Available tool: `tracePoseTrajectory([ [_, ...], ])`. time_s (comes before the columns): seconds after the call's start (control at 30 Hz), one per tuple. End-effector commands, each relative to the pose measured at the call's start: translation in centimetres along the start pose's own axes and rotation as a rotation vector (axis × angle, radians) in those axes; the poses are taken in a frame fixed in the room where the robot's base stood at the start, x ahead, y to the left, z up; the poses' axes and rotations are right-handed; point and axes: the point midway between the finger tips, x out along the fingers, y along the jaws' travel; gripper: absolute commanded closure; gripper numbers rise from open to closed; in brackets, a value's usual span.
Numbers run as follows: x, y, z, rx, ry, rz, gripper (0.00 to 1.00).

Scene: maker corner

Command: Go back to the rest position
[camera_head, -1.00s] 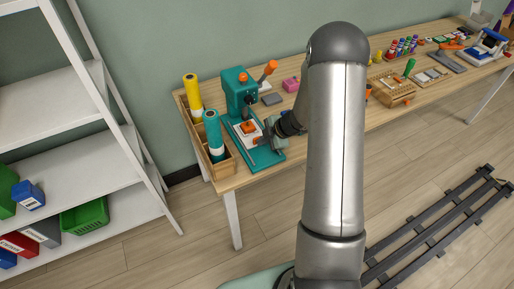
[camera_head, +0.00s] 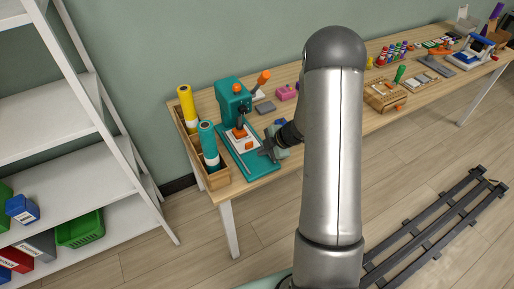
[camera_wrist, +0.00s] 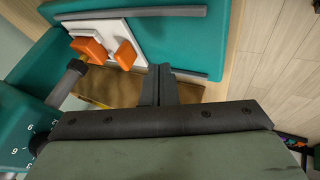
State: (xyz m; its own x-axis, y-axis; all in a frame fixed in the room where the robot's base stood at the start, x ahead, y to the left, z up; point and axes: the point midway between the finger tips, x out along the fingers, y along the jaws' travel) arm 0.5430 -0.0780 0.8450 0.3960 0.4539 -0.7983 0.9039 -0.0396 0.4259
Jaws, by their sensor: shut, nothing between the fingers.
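My gripper (camera_head: 266,151) is at the right front edge of a teal press (camera_head: 235,105) on the wooden workbench. My own arm covers much of the bench to its right in the head view. In the wrist view the fingers of my gripper (camera_wrist: 158,88) are together with nothing between them. Beyond them lie the press's teal base (camera_wrist: 185,45) and a white plate (camera_wrist: 108,35) with orange pieces (camera_wrist: 124,54). I cannot tell whether the fingertips touch the base.
A wooden box (camera_head: 222,180) with yellow and teal rolls stands left of the press. A white shelf (camera_head: 60,150) is farther left. Small parts and tools fill the bench to the right. A dark floor rail (camera_head: 430,225) lies in front.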

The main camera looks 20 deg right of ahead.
Motion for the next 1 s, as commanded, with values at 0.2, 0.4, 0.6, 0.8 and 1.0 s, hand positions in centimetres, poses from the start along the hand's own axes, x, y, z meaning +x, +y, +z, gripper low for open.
tracePoseTrajectory([
  [0.2,-5.0,0.1,-0.1,-0.002,-0.001,0.002,1.00],
  [0.4,-7.5,0.1,-0.1,-0.001,0.001,0.000,1.00],
  [0.6,-8.2,0.0,-0.1,0.000,0.003,-0.002,1.00],
  [0.8,-9.1,1.9,-0.6,0.032,-0.063,0.068,1.00],
  [1.0,-15.5,7.2,-2.8,0.303,-0.359,0.365,1.00],
])
